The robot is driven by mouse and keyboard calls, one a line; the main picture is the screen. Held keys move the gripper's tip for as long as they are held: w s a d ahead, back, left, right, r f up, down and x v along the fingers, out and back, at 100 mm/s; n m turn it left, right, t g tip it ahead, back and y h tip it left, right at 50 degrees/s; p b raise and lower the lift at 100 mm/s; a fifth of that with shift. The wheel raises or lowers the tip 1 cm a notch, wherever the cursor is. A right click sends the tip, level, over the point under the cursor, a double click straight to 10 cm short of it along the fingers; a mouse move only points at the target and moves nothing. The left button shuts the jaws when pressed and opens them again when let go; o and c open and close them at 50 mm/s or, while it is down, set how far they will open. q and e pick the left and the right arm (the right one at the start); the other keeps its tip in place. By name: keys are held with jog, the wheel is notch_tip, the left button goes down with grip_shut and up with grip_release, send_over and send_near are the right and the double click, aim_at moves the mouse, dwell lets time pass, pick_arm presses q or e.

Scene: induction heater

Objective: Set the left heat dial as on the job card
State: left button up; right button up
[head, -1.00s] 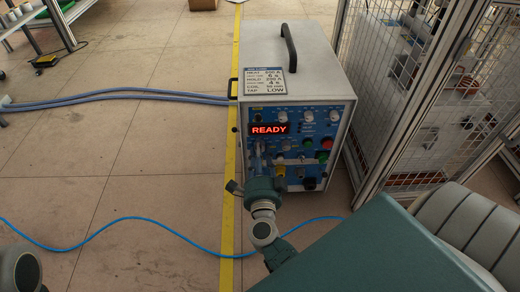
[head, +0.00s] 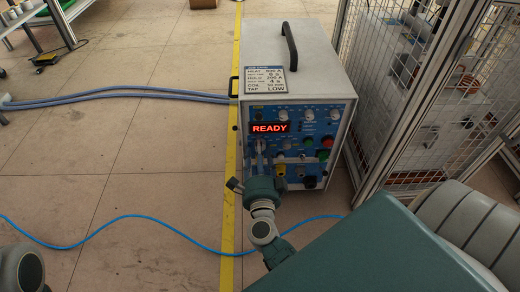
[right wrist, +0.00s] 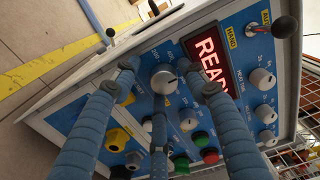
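The heater (head: 300,65) stands on the floor with its blue panel facing me. The job card (head: 264,82) lies on its top; it lists HEAT, HOLD, COIL and TAP LOW, and the first HEAT figure is too blurred to read surely. The left heat dial (right wrist: 164,82), a grey knob with a 200 and 400 scale, sits beside the red READY display (right wrist: 212,62). My right gripper (right wrist: 165,90) is open in front of the panel, its fingers spread around the dial; I see no clear contact. It also shows in the head view (head: 262,160). My left gripper is not seen.
Another grey knob (right wrist: 188,120), a green button (right wrist: 201,139) and a red button (right wrist: 209,155) are close to the fingers. A mesh fence (head: 420,90) stands right of the heater. A blue cable (head: 130,217) crosses the floor; the floor at left is mostly clear.

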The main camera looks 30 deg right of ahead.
jog(key=shift+d+r, duration=0.15)
jog(key=s+a+n+p, duration=0.1)
jog(key=s+a+n, duration=0.4)
jog(key=s+n, duration=0.35)
jog(key=s+a+r+n+g+y+p, duration=0.2)
jog(key=a+n+y+p, duration=0.75)
jog(key=p, duration=1.45)
jog(key=s+a+n+g+y+p, duration=0.1)
jog(key=s+n+g+p, duration=0.5)
jog(key=s+p, duration=0.9)
jog(key=a+p, duration=0.1)
jog(key=p, duration=0.2)
jog(key=shift+s+a+f+p, duration=0.15)
jog(key=shift+s+p, duration=0.05)
jog(key=shift+p, duration=0.15)
